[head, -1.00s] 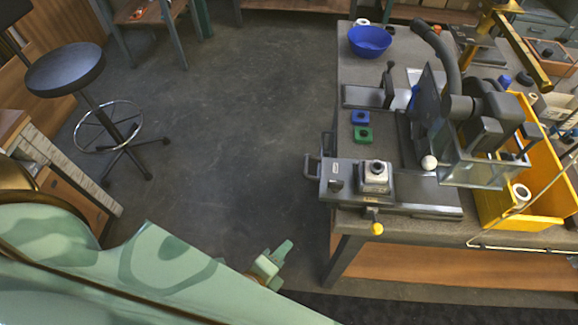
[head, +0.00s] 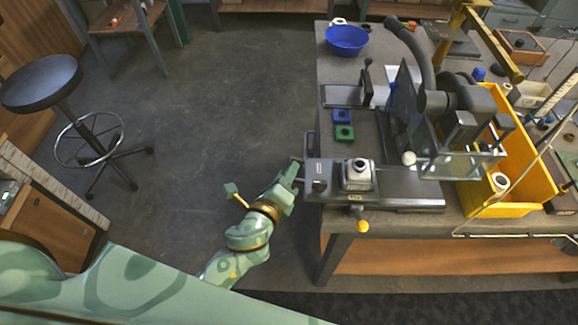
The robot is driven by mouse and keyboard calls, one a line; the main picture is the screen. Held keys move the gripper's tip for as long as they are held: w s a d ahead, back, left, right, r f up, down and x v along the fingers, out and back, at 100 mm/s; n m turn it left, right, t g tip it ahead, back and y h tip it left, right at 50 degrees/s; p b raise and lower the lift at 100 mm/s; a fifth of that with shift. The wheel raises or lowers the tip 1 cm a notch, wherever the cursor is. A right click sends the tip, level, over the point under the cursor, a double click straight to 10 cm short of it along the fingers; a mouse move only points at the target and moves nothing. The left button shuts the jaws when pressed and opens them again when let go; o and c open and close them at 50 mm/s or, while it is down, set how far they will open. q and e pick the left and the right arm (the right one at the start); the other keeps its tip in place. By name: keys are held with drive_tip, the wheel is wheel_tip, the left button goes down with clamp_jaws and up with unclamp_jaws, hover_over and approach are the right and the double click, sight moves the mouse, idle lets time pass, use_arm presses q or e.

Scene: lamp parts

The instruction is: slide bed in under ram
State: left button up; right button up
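The grey bed (head: 322,185) sits at the left end of its rail (head: 415,188), out to the left of the press. It carries a pale block with a dark-topped part (head: 357,173), and a bar handle (head: 308,143) is on its left side. The dark press head (head: 452,105) stands to the right, behind a clear guard (head: 455,165); the ram's tip is not clear to see. My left gripper (head: 292,175) is just left of the bed, close to the handle's near end. Its finger gap and any contact cannot be made out. My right gripper is not in view.
A yellow knob (head: 362,226) hangs at the bench's front edge. Blue and green blocks (head: 343,132) lie behind the bed. A yellow bin (head: 525,190) stands right of the press, a blue bowl (head: 346,40) at the back. Floor left of the bench is open, with a stool (head: 42,84).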

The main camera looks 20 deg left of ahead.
use_arm(q)
drive_tip(key=shift+x, duration=1.25)
